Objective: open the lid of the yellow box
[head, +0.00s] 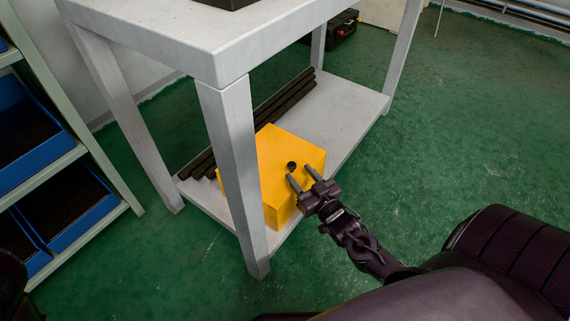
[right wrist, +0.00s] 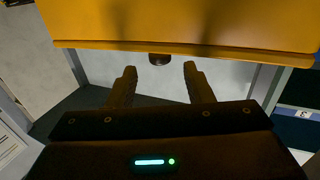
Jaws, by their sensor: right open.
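The yellow box (head: 272,150) sits on the lower shelf of a white table, behind the near leg, which hides part of it. Its lid looks shut. A small dark round knob (head: 291,165) is on the box near its right edge. My right gripper (head: 301,176) is open, its two fingers at the knob. In the right wrist view the box's yellow surface (right wrist: 200,25) fills the top, and the knob (right wrist: 159,59) shows just beyond and between the open fingertips (right wrist: 160,72). I cannot tell whether the fingers touch the box. My left gripper is not in view.
The white table (head: 190,30) stands over the box, with its top and legs close by. Dark pipes (head: 285,95) lie on the shelf (head: 345,100) behind the box. A rack with blue bins (head: 75,205) stands at the left. The green floor at the right is clear.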

